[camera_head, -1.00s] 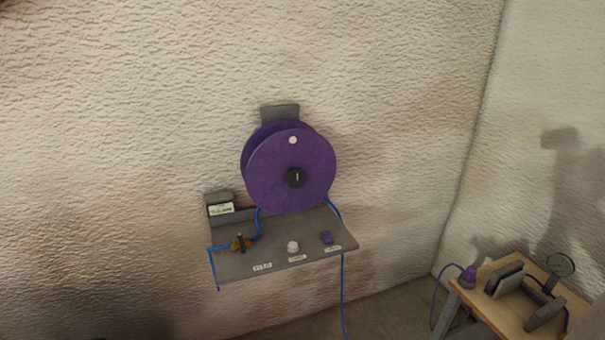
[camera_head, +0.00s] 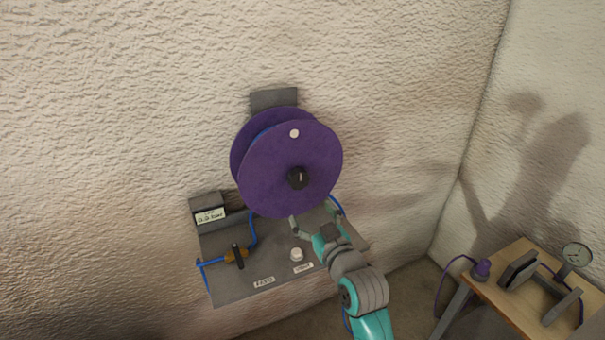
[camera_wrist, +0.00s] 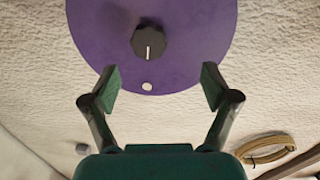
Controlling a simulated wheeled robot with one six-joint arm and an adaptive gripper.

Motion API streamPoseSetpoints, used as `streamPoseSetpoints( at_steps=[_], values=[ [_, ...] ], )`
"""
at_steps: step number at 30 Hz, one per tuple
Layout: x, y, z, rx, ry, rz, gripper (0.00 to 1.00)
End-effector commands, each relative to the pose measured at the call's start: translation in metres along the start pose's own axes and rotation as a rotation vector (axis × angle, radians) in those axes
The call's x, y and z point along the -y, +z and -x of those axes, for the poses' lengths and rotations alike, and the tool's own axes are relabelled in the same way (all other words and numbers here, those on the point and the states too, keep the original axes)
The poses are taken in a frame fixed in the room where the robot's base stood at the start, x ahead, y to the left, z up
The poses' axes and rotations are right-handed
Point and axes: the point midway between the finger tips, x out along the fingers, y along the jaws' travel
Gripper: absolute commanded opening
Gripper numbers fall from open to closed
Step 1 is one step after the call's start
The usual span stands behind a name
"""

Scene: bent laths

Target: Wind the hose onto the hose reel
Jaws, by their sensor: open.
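The purple hose reel (camera_head: 275,165) is mounted on the wall, with a black hub knob (camera_head: 297,178) and a white crank knob (camera_head: 294,133) near its top rim. My gripper (camera_head: 312,214) is open and empty, in front of the reel's lower edge. In the wrist view, the white knob (camera_wrist: 147,86) appears between the open fingertips (camera_wrist: 160,82), with the hub knob (camera_wrist: 149,42) above it. I see no contact.
A grey shelf (camera_head: 225,285) under the reel holds a white knob (camera_head: 296,255), labels and a small display box (camera_head: 209,213). My arm covers its right part. A wooden table (camera_head: 520,310) with a gauge (camera_head: 577,255) stands at the lower right.

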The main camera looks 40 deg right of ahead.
Motion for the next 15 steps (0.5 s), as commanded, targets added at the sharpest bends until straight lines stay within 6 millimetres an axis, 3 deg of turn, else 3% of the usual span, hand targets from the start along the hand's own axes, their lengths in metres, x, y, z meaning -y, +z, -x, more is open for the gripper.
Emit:
streamPoseSetpoints(
  at_steps=[4, 10, 15],
  values=[
    [-0.011, -0.014, -0.011, -0.009, 0.008, 0.009, 0.86],
    [-0.012, -0.017, -0.024, -0.009, 0.008, 0.011, 0.86],
    [-0.012, -0.017, -0.05, -0.009, 0.008, 0.012, 0.86]
  ],
)
